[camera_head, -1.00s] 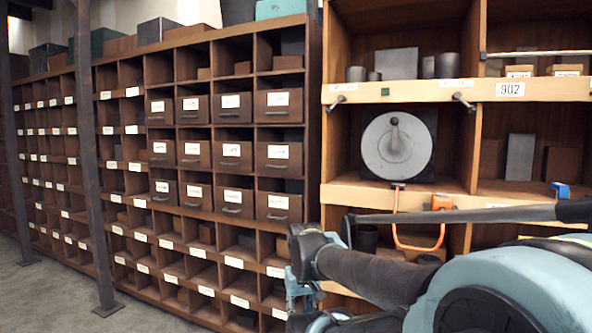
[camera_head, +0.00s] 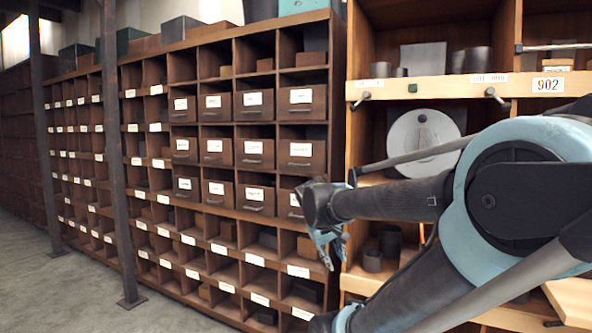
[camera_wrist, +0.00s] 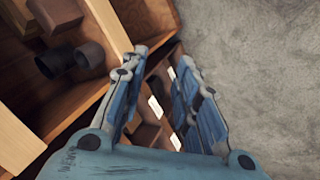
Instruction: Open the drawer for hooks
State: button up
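Several brown drawers with white labels and dark pull handles fill a block of the tall wooden shelf in the head view, such as the top right one (camera_head: 302,104), the middle right one (camera_head: 301,160) and a bottom one (camera_head: 255,203). All look closed. The label writing is too small to read, so I cannot tell which is for hooks. My gripper (camera_head: 328,248) is in front of the shelf's right end, below the drawers, apart from them. My arm partly hides the bottom right drawer. In the wrist view, my gripper (camera_wrist: 162,60) has its fingers spread with nothing between them.
A lighter wooden shelf (camera_head: 425,87) marked 902 stands at the right, with a round grey disc (camera_head: 408,140) and dark cylinders (camera_head: 390,240). Dark posts (camera_head: 113,150) stand before the shelf at the left. The grey floor (camera_head: 80,300) at lower left is clear.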

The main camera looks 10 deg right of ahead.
jog(key=w+r+n+t+h, duration=0.2)
jog(key=w+r+h, duration=0.1)
jog(key=w+r, duration=0.7)
jog(key=n+t+h, duration=0.2)
jog(key=n+t, duration=0.4)
jog(key=t, duration=0.1)
send_near(296, 165)
jog(key=x, duration=1.1)
jog(key=shift+s, duration=0.1)
grip_shut()
